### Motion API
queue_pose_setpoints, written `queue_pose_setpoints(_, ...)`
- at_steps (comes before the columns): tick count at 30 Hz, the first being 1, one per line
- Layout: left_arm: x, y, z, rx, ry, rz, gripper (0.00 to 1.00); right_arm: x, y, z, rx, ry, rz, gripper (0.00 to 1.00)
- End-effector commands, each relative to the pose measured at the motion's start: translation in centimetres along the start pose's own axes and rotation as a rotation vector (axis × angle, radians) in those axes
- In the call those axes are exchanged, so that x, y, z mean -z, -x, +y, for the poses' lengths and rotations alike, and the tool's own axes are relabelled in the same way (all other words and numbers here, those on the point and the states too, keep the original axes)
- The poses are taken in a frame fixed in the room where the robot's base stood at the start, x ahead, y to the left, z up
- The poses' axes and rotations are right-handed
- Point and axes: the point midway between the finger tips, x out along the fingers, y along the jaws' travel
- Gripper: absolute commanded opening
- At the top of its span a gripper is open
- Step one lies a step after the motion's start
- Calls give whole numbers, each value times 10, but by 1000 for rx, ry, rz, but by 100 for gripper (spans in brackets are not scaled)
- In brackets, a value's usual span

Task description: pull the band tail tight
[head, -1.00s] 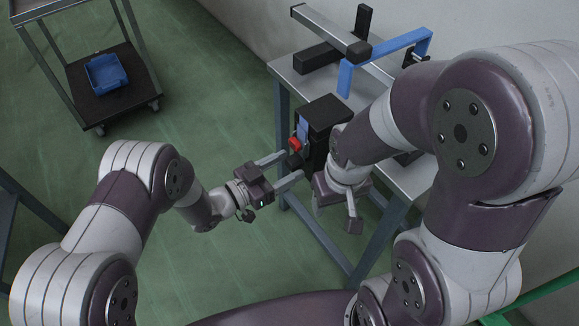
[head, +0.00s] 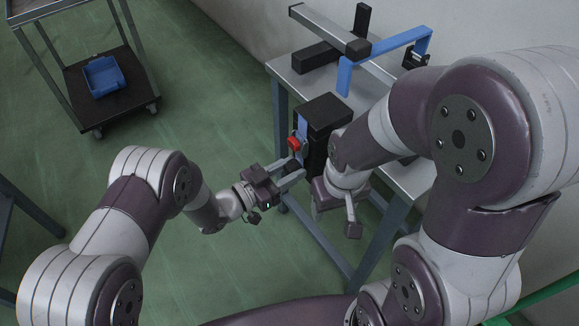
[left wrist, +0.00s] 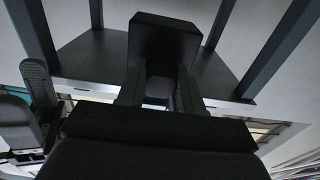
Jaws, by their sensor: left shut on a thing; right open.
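A black box-shaped machine (head: 325,112) with a red button (head: 294,143) and a blue panel stands at the table's near left edge. My left gripper (head: 297,170) is at its front, just below the red button, with its fingers shut on a small dark part there. In the left wrist view a black block (left wrist: 165,40) lies right ahead of the left fingers (left wrist: 160,88). I cannot pick out the band tail. My right gripper (head: 335,215) is open, pointing down beside the table's near edge, close to my left gripper; its fingers are partly hidden by its own wrist.
The grey table (head: 380,90) carries a blue bracket (head: 388,52) and a grey-and-black bar frame (head: 330,30) behind the machine. A trolley (head: 120,105) with a blue bin (head: 103,77) stands at the upper left. The green floor between is clear.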

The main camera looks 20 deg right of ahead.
Motion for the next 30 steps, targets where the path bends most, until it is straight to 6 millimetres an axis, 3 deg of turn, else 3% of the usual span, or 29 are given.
queue_pose_setpoints(1,-18,0,0,0,2,-3,0,-2,-13,0,0,0,0,60)
queue_pose_setpoints(4,-35,0,0,0,2,-2,0,-3,-22,0,0,0,-1,60)
queue_pose_setpoints(13,-34,0,0,0,1,-1,0,-2,-20,0,0,0,0,60)
queue_pose_setpoints(14,-34,0,0,0,1,-1,42,-2,-20,0,0,0,0,60)
queue_pose_setpoints(15,-34,0,0,0,1,-1,55,-2,-20,0,0,0,0,60)
queue_pose_setpoints(16,-34,0,0,0,1,-1,61,-2,-20,0,0,0,0,60)
queue_pose_setpoints(25,-34,2,0,0,1,-1,61,-2,-19,0,0,0,0,60)
queue_pose_setpoints(30,-32,22,-1,3,2,-2,61,-1,-11,0,0,0,0,60)
